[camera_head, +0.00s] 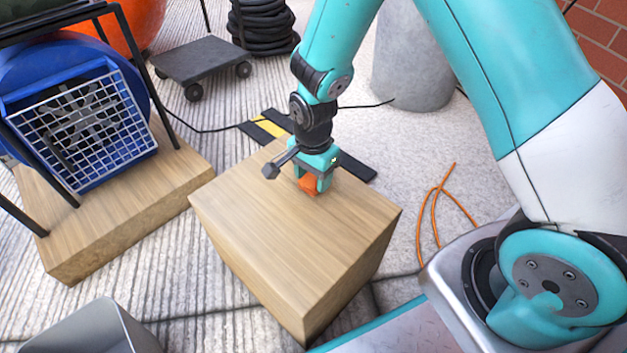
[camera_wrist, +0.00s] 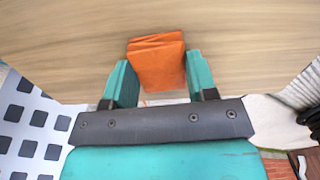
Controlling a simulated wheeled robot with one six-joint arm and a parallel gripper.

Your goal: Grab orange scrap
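The orange scrap (camera_head: 309,185) is a small folded piece on top of a wooden block (camera_head: 265,215). My gripper (camera_head: 314,182) is low over the block, pointing down at the scrap. In the wrist view the scrap (camera_wrist: 157,62) lies between the two teal fingers (camera_wrist: 160,75), close to the right one, with a gap on the left side. The fingers look apart, and I cannot tell whether the right one touches the scrap. The part of the scrap behind the fingers is hidden in the head view.
A blue blower (camera_head: 75,120) stands on a wooden board at the left. A grey bin (camera_head: 85,330) is at the bottom left. A dark dolly (camera_head: 203,62), coiled black hose (camera_head: 262,30) and grey cylinder (camera_head: 415,60) stand behind. An orange cord (camera_head: 436,205) lies right of the block.

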